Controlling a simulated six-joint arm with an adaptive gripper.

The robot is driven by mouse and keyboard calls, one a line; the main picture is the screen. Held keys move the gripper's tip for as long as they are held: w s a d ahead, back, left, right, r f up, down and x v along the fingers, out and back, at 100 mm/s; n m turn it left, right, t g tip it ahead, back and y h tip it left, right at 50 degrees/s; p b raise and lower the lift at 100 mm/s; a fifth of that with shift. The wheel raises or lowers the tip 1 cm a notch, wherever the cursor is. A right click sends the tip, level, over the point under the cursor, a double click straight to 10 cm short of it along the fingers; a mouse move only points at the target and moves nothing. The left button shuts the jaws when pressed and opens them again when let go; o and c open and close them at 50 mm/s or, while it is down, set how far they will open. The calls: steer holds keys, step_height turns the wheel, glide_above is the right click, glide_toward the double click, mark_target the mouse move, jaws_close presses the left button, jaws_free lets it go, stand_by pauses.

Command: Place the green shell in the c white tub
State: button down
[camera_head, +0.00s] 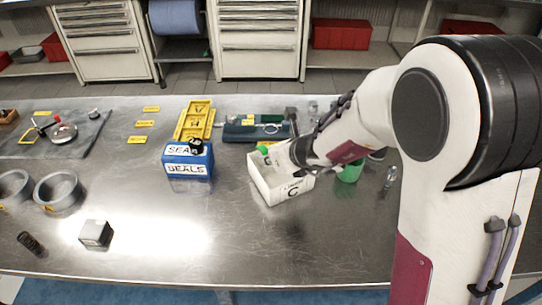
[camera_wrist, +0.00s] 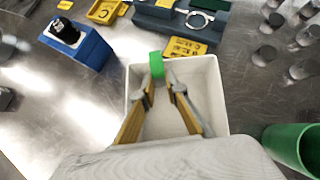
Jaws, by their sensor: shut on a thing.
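The green shell (camera_wrist: 157,64) is a small green piece at the fingertips of my gripper (camera_wrist: 162,84), which is shut on it. In the head view the shell (camera_head: 263,149) shows over the far left part of the white tub marked C (camera_head: 285,192). The tub stands upright on the bench; in the wrist view its rim (camera_wrist: 216,108) surrounds my fingers. Its visible floor looks bare. I cannot tell exactly how high the shell is above the floor. My arm hides part of the tub's right side.
A blue SEALS box (camera_head: 188,163) holding a black item stands left of the tub. A green cup (camera_head: 349,173) stands close on the right. A yellow tray (camera_head: 195,119) and a dark green case (camera_head: 253,130) lie behind. The front middle of the bench is clear.

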steer(key=c, duration=2)
jaws_free()
steer(key=shift+v, duration=3.8)
steer(key=shift+d+r, duration=0.1)
